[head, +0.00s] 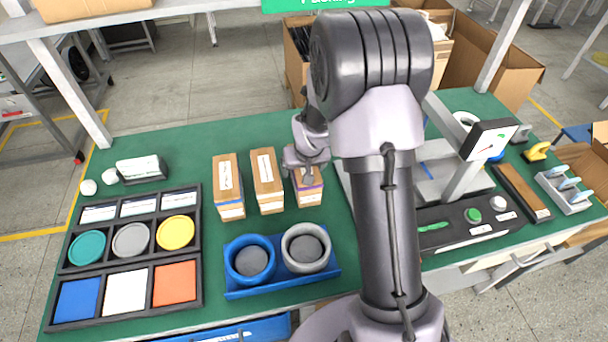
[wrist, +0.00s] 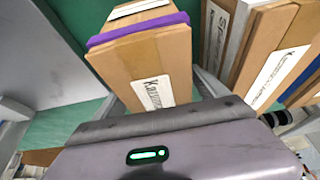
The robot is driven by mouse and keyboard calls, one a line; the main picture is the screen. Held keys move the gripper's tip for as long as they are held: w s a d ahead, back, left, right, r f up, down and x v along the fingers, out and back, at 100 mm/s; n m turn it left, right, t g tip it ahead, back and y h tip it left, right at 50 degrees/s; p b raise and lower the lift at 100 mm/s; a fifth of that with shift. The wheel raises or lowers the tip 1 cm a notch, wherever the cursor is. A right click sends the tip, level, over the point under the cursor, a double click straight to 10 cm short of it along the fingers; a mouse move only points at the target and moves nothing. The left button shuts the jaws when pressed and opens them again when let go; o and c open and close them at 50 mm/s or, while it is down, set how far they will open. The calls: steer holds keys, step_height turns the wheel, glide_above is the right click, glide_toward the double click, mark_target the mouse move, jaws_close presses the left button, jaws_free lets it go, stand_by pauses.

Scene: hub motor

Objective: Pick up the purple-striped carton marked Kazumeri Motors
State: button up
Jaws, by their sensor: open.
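The purple-striped carton (head: 309,195) stands on the green bench, rightmost of three cartons in a row. In the wrist view the carton (wrist: 152,62) is tan with a purple band and a white label starting "Kazu"; the rest is hard to read. My gripper (head: 306,170) is at the carton's top in the head view, partly covering it. In the wrist view, the open gripper's body covers the carton's near end. Contact cannot be told.
Two similar cartons, a middle one (head: 267,182) and a left one (head: 229,188), stand close by to the left. A blue tray (head: 283,286) with two rings lies in front. A black sorting tray (head: 198,262) is at left. A test stand (head: 468,185) is at right.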

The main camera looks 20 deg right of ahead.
jaws_close()
stand_by(0.4)
steer(key=shift+r, duration=0.1)
